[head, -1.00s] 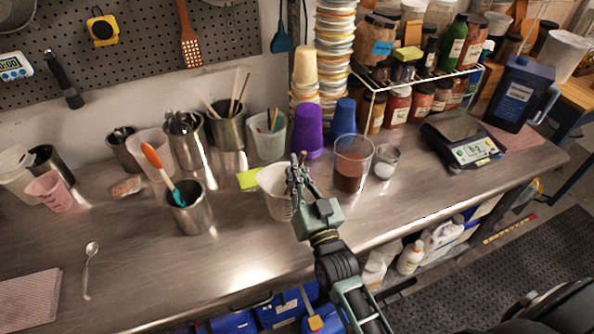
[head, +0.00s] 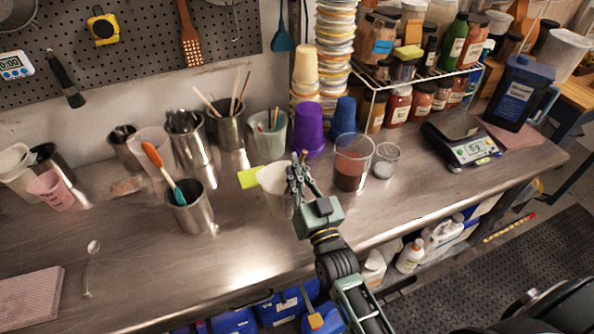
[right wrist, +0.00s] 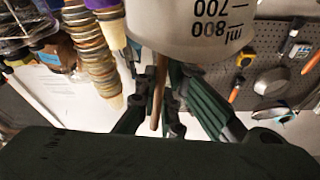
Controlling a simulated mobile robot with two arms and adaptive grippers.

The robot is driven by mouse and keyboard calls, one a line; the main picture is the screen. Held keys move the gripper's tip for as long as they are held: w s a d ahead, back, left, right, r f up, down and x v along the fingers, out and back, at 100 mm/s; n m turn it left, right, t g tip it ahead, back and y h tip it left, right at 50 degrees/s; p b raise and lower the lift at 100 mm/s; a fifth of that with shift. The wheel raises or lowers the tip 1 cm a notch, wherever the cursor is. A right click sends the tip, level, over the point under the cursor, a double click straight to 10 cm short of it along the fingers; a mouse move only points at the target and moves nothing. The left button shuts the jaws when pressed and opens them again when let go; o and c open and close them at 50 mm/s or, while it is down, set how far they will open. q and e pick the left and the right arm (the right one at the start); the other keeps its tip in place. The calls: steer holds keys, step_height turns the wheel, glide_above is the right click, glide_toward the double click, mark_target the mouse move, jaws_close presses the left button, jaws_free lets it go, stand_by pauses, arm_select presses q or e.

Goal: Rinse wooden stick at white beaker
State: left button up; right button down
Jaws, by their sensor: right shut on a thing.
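The white beaker (head: 272,178) stands upright on the steel bench in the head view, partly hidden by my right gripper. In the right wrist view the beaker (right wrist: 190,28) appears upside down, with volume marks on its wall. My right gripper (head: 297,165) is at the beaker's right rim, shut on the wooden stick. The stick (right wrist: 157,98) shows between the fingers in the right wrist view. Its far part disappears behind the beaker's rim and wall, so whether its tip touches liquid cannot be told. My left gripper is not in view.
A glass beaker with reddish-brown contents (head: 349,178) and a small glass (head: 386,162) stand just right. A steel cup with an orange-tipped tool (head: 191,211) stands left. A yellow-green note (head: 250,178) lies behind the beaker.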

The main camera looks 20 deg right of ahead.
steer(key=shift+s+a, duration=0.6)
steer(key=shift+s, duration=0.05)
steer(key=shift+w+d, duration=0.1)
steer(key=shift+w, duration=0.05)
steer(key=shift+w+d, duration=0.5)
